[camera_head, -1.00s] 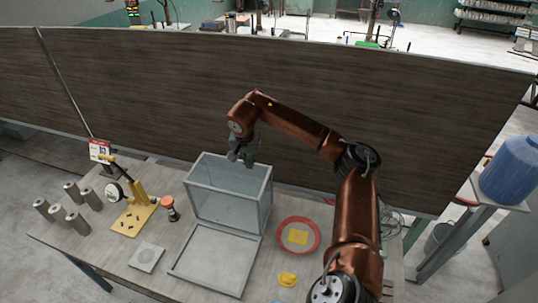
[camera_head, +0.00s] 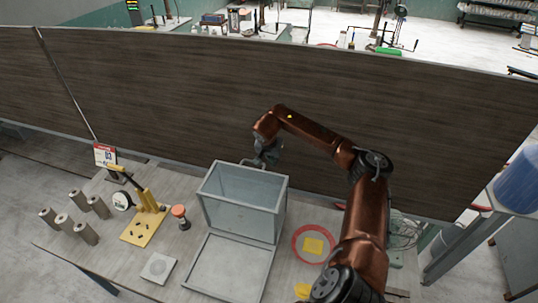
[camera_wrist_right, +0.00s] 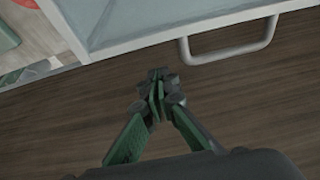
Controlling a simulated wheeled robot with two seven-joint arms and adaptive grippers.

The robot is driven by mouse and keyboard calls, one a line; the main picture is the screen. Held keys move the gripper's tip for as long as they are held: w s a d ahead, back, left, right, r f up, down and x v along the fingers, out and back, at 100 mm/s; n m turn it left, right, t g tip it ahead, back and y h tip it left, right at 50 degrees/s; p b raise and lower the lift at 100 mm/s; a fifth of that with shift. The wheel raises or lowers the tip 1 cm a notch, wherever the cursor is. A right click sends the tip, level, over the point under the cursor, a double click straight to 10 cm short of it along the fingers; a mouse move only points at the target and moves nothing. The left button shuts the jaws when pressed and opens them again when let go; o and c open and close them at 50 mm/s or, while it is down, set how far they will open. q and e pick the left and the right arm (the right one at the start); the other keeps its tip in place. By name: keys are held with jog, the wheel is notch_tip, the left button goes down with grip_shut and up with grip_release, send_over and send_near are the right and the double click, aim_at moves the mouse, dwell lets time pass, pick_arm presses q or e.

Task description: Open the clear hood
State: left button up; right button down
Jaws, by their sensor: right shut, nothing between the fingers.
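The clear hood (camera_head: 238,215) is a box of see-through walls in a pale grey frame. It stands tipped up behind a shallow grey base tray (camera_head: 228,270), its open side facing the tray. The hood's frame edge also shows at the top of the wrist view (camera_wrist_right: 160,38), with a grey loop handle (camera_wrist_right: 232,54) on it. My right gripper (camera_head: 264,161) is at the hood's far upper edge. In the wrist view its fingers (camera_wrist_right: 158,82) are together and empty, beside the handle and apart from it. My left gripper is not in view.
A red round dish (camera_head: 296,245) with a yellow piece lies right of the tray. Left are an orange-topped tool (camera_head: 180,216), a yellow stand with a dial (camera_head: 147,222), a grey square plate (camera_head: 158,268) and several grey cylinders (camera_head: 63,223). A wooden partition (camera_head: 200,100) rises behind.

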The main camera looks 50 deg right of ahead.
jog(key=a, duration=0.1)
jog(key=s+a+p, duration=0.1)
jog(key=a+p, duration=0.1)
jog(key=shift+s+a+f, duration=0.15)
jog(key=shift+s+f, duration=0.1)
jog(key=shift+s, duration=0.15)
jog(key=shift+a, duration=0.15)
jog(key=shift+f, duration=0.15)
jog(key=shift+s, duration=0.1)
notch_tip(320, 180, up, 3)
jog(key=b, duration=0.1)
send_over(263, 191)
jog(key=shift+r, duration=0.2)
jog(key=shift+a+r, duration=0.1)
jog(key=shift+a, duration=0.05)
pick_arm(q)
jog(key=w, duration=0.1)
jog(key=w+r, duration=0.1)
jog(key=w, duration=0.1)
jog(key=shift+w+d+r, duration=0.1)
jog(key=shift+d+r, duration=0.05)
pick_arm(e)
jog(key=shift+s, duration=0.1)
